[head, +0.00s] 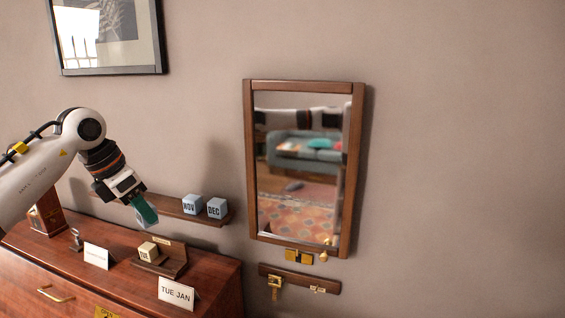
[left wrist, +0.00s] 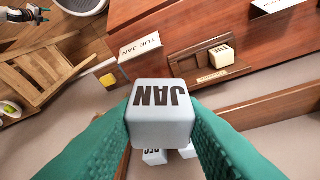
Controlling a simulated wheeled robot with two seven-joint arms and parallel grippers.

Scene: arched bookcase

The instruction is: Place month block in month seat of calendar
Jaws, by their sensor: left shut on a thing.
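My left gripper (head: 146,208) has green fingers and is shut on the white JAN block (left wrist: 162,108), the month block. The block sits between both fingertips in the left wrist view, its JAN face toward the camera; in the head view the fingers mostly hide it. The gripper is in the air above the cabinet, up and left of the calendar. The wooden calendar (head: 173,268) stands on the cabinet top with the cream TUE block (head: 147,251) in its left seat; the seat beside it looks empty. My right gripper (left wrist: 28,14) seems to show small at the left wrist view's top left corner.
A wall shelf (head: 179,207) behind holds the NOV block (head: 192,204) and DEC block (head: 217,208). A TUE JAN card (head: 177,293) stands in front of the calendar, and another white card (head: 97,256) to its left. A framed mirror (head: 247,170) hangs at right.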

